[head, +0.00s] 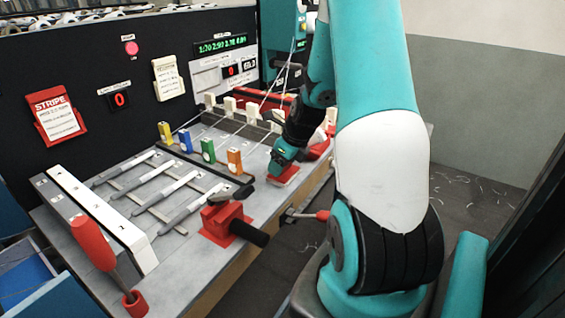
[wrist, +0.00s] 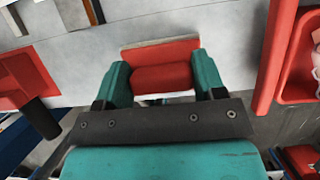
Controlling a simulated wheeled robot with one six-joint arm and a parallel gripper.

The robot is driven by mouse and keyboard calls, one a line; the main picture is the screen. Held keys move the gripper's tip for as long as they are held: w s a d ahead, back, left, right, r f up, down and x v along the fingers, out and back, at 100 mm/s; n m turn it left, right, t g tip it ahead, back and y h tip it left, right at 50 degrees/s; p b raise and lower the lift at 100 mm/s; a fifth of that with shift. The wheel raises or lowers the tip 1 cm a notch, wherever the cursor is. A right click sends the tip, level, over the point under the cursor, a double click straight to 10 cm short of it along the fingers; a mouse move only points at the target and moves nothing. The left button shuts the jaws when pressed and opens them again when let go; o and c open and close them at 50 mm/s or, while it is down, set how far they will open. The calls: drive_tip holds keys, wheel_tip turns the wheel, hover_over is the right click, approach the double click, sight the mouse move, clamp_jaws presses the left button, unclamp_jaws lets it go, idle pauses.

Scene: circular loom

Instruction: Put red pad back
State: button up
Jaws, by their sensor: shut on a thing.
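The red pad (wrist: 160,73) sits between the two fingers of my gripper (wrist: 163,84) in the wrist view, with a pale edge along its far side. My gripper is shut on it. In the head view my gripper (head: 276,163) is low over the right edge of the grey table, beside the coloured blocks. The red pad (head: 286,175) shows there just under the fingers. I cannot tell whether the pad touches the tabletop.
A red clamp with a black handle (head: 224,221) stands at the table's front edge. Blue, green, yellow and orange blocks (head: 234,160) line a dark rail left of my gripper. A red tray (wrist: 301,75) lies right in the wrist view. Grey tabletop (wrist: 215,20) is bare beyond the pad.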

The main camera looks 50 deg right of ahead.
drive_tip(key=shift+f, duration=0.2)
drive_tip(key=o, duration=0.8)
drive_tip(key=shift+o, duration=0.2)
drive_tip(key=shift+r, duration=0.15)
